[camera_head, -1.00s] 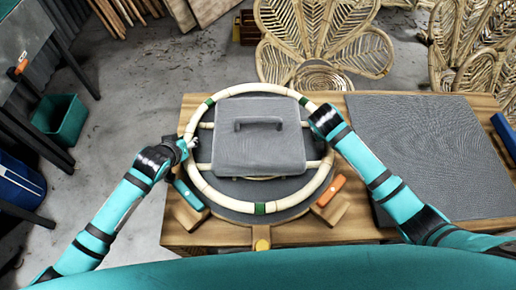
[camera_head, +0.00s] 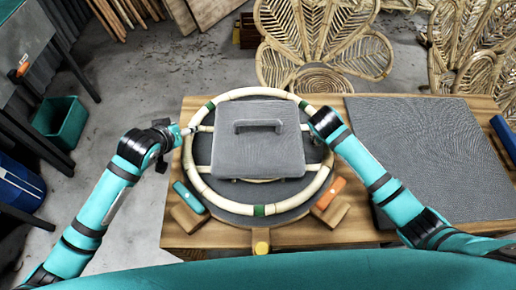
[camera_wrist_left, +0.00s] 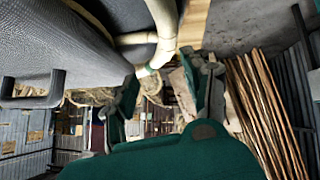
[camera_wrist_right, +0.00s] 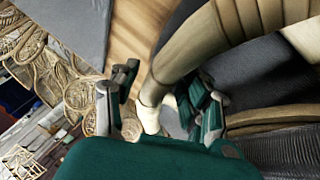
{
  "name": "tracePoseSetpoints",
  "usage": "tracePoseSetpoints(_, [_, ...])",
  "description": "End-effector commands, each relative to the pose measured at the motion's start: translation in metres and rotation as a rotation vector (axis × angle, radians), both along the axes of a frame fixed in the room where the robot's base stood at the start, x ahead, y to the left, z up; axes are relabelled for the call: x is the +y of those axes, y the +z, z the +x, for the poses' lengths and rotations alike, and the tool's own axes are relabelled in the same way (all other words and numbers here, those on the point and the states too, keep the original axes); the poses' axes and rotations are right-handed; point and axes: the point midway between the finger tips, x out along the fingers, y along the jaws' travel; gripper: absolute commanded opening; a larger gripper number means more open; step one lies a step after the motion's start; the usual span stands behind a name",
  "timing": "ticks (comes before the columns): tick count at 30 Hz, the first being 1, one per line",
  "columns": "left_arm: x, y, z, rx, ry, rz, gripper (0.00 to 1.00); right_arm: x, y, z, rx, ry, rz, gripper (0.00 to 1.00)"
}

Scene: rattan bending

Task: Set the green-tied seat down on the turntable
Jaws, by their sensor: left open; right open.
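The green-tied seat (camera_head: 237,209), a pale rattan ring with green ties and cross bars, lies roughly level over the dark round turntable (camera_head: 290,192). Whether it touches all around is hidden. A grey block with a handle (camera_head: 262,155) sits in the middle of the ring. My left gripper (camera_head: 186,131) is open at the ring's left edge; in the left wrist view the ring (camera_wrist_left: 165,22) shows beyond its fingers. My right gripper (camera_head: 319,117) is open at the ring's upper right; in the right wrist view the ring (camera_wrist_right: 153,98) passes between its fingers (camera_wrist_right: 160,100).
The wooden table (camera_head: 215,233) carries a grey mat (camera_head: 425,150) at right. A teal-handled clamp (camera_head: 188,197) and an orange-handled one (camera_head: 330,193) stand at the turntable's front. Woven rattan chair backs (camera_head: 320,40) stand behind. A green bin (camera_head: 60,120) is on the floor at left.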

Motion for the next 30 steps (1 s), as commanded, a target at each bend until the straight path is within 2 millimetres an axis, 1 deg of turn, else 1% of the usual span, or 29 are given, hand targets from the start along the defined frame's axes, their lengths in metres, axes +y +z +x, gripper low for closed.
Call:
tracePoseSetpoints(1, [0.000, 0.008, 0.001, -0.002, -0.001, -0.002, 0.49, 0.000, 0.000, 0.000, 0.000, 0.000, 0.000, 0.46])
tracePoseSetpoints(3, [-0.001, 0.015, 0.000, -0.001, -0.001, -0.001, 0.49, 0.000, 0.000, 0.000, 0.000, 0.000, 0.000, 0.46])
tracePoseSetpoints(8, [0.000, 0.021, 0.000, 0.001, -0.001, -0.001, 0.49, 0.002, 0.005, -0.002, 0.000, 0.000, 0.000, 0.46])
tracePoseSetpoints(11, [0.000, 0.022, 0.000, 0.001, 0.000, 0.000, 0.49, 0.006, 0.017, -0.007, -0.002, 0.001, 0.001, 0.46])
tracePoseSetpoints(21, [0.000, 0.021, 0.000, 0.001, 0.000, 0.000, 0.49, 0.027, 0.078, -0.037, -0.004, 0.001, 0.002, 0.46])
tracePoseSetpoints(25, [0.000, 0.021, 0.000, 0.001, 0.000, 0.000, 0.49, 0.032, 0.093, -0.045, -0.003, 0.001, 0.000, 0.46])
tracePoseSetpoints(30, [0.000, 0.021, 0.000, 0.001, 0.000, 0.000, 0.49, 0.035, 0.102, -0.050, -0.001, 0.000, 0.000, 0.46])
